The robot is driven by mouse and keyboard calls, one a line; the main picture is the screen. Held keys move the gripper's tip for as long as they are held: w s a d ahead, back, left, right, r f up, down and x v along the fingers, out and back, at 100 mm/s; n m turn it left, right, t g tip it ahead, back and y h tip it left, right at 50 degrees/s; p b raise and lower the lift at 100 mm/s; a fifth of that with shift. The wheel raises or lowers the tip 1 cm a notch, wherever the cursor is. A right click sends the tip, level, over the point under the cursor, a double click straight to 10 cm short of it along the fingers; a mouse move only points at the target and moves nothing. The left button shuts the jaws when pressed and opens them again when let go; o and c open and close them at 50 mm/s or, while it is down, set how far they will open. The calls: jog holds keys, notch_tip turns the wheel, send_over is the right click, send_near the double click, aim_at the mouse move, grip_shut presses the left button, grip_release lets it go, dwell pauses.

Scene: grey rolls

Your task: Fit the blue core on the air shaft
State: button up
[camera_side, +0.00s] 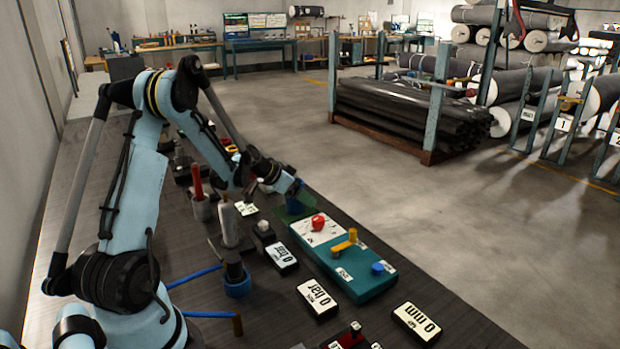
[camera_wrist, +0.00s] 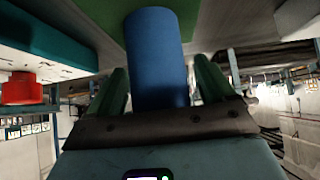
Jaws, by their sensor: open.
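The blue core (camera_wrist: 158,60) stands out as a plain blue cylinder between the two dark green fingers of my gripper (camera_wrist: 160,85) in the wrist view. The fingers lie on either side of it, spread apart. In the side view my gripper (camera_side: 291,190) is low over the bench, and the core (camera_side: 296,207) shows partly below it. A green mat (camera_side: 325,211) lies around this spot.
A teal console (camera_side: 345,268) with a red knob (camera_side: 318,222), a yellow lever (camera_side: 345,240) and a blue knob (camera_side: 378,268) sits right beside my gripper. Readout blocks (camera_side: 317,298) lie along the bench. A blue bar (camera_side: 195,276) sticks out at the left.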

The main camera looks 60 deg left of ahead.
aim_at(301, 180)
jog(key=c, duration=1.1)
jog(key=shift+r, duration=0.1)
jog(key=shift+r, duration=0.65)
notch_tip(301, 180, up, 3)
jog(key=shift+f, duration=0.1)
jog(key=d+r, duration=0.6)
jog(key=d, duration=0.5)
jog(key=s+a+r+n+y, duration=0.1)
jog(key=s+a+r+n, duration=0.1)
jog(key=s, duration=0.5)
jog(key=s+a+r+n+y, duration=0.2)
jog(key=s+r, duration=0.3)
jog(key=s, duration=0.2)
jog(key=s+a+r+n+g+y, duration=0.1)
jog(key=s+a+r+n, duration=0.1)
jog(key=s+r, duration=0.2)
jog(key=shift+s+a+r, duration=0.1)
jog(key=shift+s+a, duration=0.05)
jog(key=shift+s, duration=0.55)
jog(key=shift+s+a+r, duration=0.1)
jog(key=shift+s+a, duration=0.05)
jog(key=shift+s, duration=0.55)
